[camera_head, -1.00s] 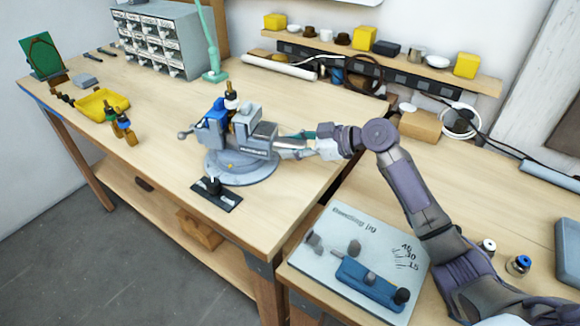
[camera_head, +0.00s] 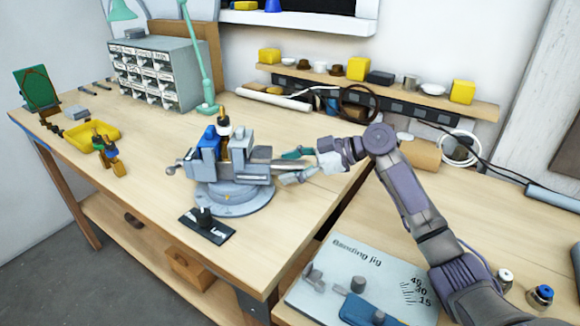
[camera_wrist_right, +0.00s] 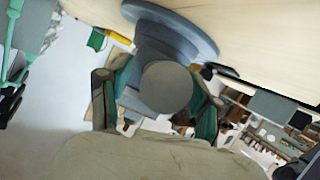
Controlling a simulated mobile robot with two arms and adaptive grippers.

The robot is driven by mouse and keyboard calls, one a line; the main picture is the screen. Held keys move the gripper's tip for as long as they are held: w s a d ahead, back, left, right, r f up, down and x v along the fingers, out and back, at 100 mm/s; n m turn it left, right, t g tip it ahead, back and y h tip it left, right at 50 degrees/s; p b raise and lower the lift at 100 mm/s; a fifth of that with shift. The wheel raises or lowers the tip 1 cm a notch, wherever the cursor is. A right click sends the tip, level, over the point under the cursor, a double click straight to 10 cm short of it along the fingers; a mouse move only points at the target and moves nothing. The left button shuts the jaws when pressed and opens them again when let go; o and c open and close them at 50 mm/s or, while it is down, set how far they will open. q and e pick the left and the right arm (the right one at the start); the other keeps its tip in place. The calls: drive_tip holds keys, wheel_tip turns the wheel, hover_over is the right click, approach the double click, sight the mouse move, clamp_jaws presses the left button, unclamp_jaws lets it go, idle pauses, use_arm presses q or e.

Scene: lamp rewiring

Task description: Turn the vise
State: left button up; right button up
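The grey vise (camera_head: 227,176) stands on its round swivel base (camera_head: 235,199) on the wooden bench, with blue parts at its left jaw. A bottle-like object with a white collar and dark tip is upright at its jaws. My right gripper (camera_head: 293,167) is at the vise's right end, its two fingers apart, one above and one below that end. In the right wrist view, the gripper's fingers (camera_wrist_right: 160,100) stand on either side of a round grey vise end (camera_wrist_right: 167,88); firm contact is not clear. My left gripper is not in view.
A black plate with a knob (camera_head: 207,225) lies in front of the vise. A drawer cabinet (camera_head: 158,73), a green lamp (camera_head: 205,108) and a yellow tray (camera_head: 86,137) are behind and left. A bending jig (camera_head: 370,270) lies at the lower right. A shelf (camera_head: 440,97) runs along the wall.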

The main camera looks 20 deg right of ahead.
drive_tip(key=shift+s+d, duration=0.15)
drive_tip(key=shift+d, duration=0.05)
drive_tip(key=v, duration=1.1)
drive_tip(key=shift+s+d+r, duration=0.15)
drive_tip(key=shift+d+r, duration=0.05)
drive_tip(key=shift+d, duration=0.05)
